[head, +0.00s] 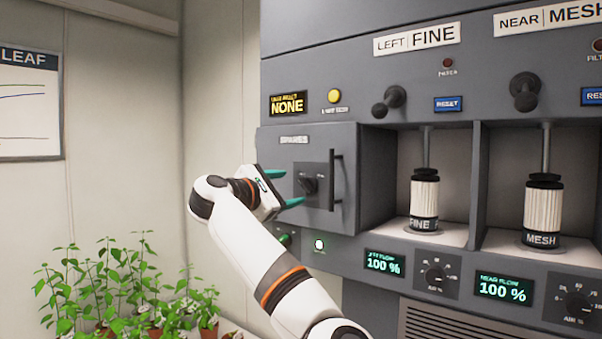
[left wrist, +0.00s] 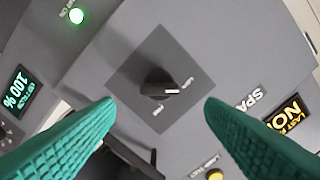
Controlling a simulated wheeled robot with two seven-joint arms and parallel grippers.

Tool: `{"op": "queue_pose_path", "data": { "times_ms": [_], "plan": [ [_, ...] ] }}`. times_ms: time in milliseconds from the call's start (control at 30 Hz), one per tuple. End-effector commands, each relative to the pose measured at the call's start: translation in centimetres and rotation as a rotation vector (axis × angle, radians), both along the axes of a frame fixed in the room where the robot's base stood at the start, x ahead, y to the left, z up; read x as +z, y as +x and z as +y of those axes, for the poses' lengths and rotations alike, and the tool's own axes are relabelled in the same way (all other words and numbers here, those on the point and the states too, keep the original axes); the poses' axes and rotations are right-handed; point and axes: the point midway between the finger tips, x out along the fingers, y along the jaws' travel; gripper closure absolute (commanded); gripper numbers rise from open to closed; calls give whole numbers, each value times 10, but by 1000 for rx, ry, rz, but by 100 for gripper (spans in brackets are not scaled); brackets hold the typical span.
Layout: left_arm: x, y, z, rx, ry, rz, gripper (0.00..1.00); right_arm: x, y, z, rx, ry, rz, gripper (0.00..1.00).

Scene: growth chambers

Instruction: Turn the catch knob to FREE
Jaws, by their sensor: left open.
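The catch knob (head: 310,185) is a small black knob on a dark square plate on the SPARES drawer front (head: 280,160). In the left wrist view the knob (left wrist: 154,84) has a white pointer mark toward picture right, near one of two small labels. I cannot read these labels surely. My left gripper (head: 294,187) is open in front of the plate, its green fingers pointing at the panel. In the left wrist view its fingers (left wrist: 158,108) stand apart to either side of the knob, with gaps and no visible contact. My right gripper is not in view.
A black bar handle (head: 336,182) stands just right of the knob. Open bays to the right hold the FINE cartridge (head: 424,195) and the MESH cartridge (head: 542,205). A lit green button (head: 319,244) is below. Potted plants (head: 120,290) stand at lower left.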

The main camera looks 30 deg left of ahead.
Motion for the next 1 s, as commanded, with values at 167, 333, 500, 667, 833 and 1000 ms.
{"op": "queue_pose_path", "data": {
  "times_ms": [167, 333, 500, 667, 833, 1000],
  "plan": [
    [4, 32, -3, -2, -1, 2, 36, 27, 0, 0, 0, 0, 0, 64],
    [2, 48, -4, -1, 0, 1, 36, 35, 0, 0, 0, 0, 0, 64],
    [0, 53, -4, 1, 1, -1, 36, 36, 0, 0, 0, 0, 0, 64],
    [0, 53, -4, 1, 1, -1, 36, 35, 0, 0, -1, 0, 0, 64],
    [0, 53, -4, 1, 1, -1, 59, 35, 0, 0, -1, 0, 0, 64],
    [0, 53, -4, 0, 1, 0, 81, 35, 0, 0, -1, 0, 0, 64]
  ]
}}
